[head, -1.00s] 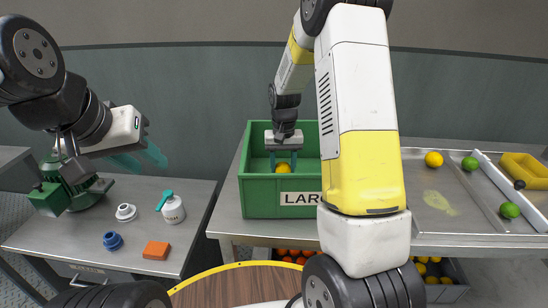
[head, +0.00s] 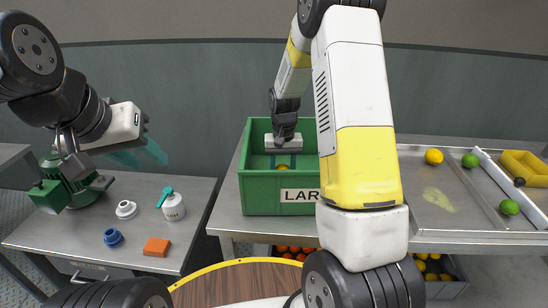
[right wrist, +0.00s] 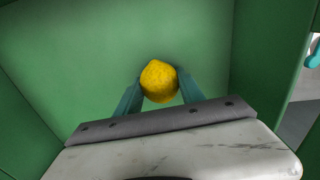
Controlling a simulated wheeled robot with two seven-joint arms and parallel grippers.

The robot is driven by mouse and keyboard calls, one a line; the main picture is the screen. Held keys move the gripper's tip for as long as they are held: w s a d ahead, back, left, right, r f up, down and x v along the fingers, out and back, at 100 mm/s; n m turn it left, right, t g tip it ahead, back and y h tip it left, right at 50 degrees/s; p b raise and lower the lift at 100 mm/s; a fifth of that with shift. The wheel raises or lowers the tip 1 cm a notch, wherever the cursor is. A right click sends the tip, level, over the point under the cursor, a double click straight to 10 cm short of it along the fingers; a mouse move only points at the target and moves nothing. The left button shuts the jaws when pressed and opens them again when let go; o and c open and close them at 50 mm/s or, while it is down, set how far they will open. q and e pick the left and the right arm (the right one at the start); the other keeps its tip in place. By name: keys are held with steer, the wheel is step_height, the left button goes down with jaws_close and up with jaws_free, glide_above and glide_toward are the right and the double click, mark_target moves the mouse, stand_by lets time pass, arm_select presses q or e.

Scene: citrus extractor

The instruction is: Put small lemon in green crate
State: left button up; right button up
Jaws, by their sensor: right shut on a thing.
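The green crate (head: 272,197) stands on the middle table, with a label on its front that is partly hidden by my right arm. My right gripper (head: 283,163) reaches down inside the crate. In the right wrist view the gripper (right wrist: 160,88) is shut on the small yellow lemon (right wrist: 159,80), which sits between its teal fingertips with green crate walls around it. The lemon's top (head: 283,167) just shows above the crate's front wall in the head view. I cannot tell whether it touches the crate floor. My left gripper (head: 150,154) is raised over the left table, open and empty.
The left table holds a white bottle (head: 173,208), a blue cup-like part (head: 113,238), an orange block (head: 157,247) and a green machine (head: 65,187). The right tray (head: 433,205) holds another lemon (head: 434,156); limes (head: 509,207) and a yellow scoop (head: 526,167) lie nearby.

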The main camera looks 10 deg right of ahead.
steer(key=shift+f, duration=0.3)
steer(key=o, duration=1.5)
steer(key=shift+r, duration=3.85)
steer(key=shift+r, duration=0.1)
